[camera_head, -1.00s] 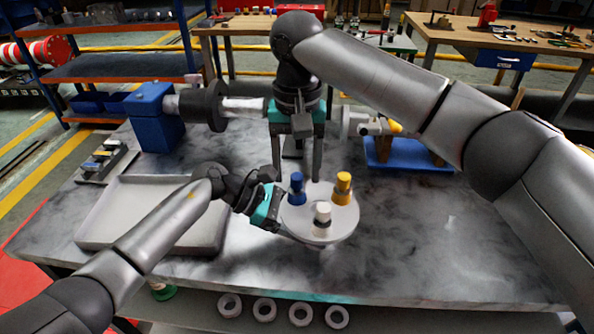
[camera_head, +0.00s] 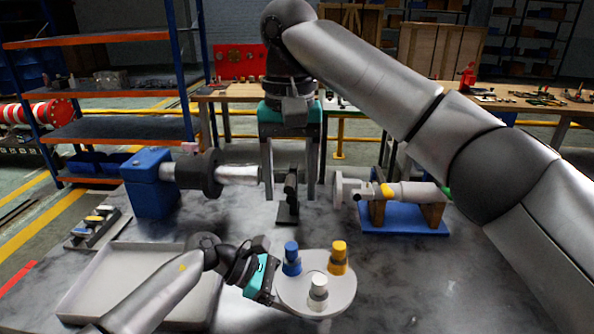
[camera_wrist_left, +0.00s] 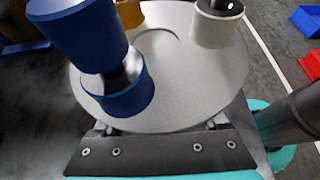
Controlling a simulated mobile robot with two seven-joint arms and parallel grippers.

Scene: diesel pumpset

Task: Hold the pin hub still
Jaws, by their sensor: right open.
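A black round flange (camera_head: 210,172) sits on the shaft of the blue motor at left, and a pale grey flange (camera_head: 338,189) faces it at right; I cannot tell which is the pin hub. My right gripper (camera_head: 290,192) points down, open, its fingers either side of a dark upright stand in the gap between them. No contact is clear. My left gripper (camera_head: 262,284) is at the left rim of a round grey disc (camera_head: 328,300) bearing blue, yellow and white upright pieces. In the left wrist view the disc (camera_wrist_left: 185,85) hides the fingertips.
A shallow grey tray (camera_head: 75,296) lies at left, with a small rack (camera_head: 98,226) behind it. The blue motor block (camera_head: 150,184) and a shaft assembly on a blue base (camera_head: 400,229) flank the gap. The right of the table is mostly clear.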

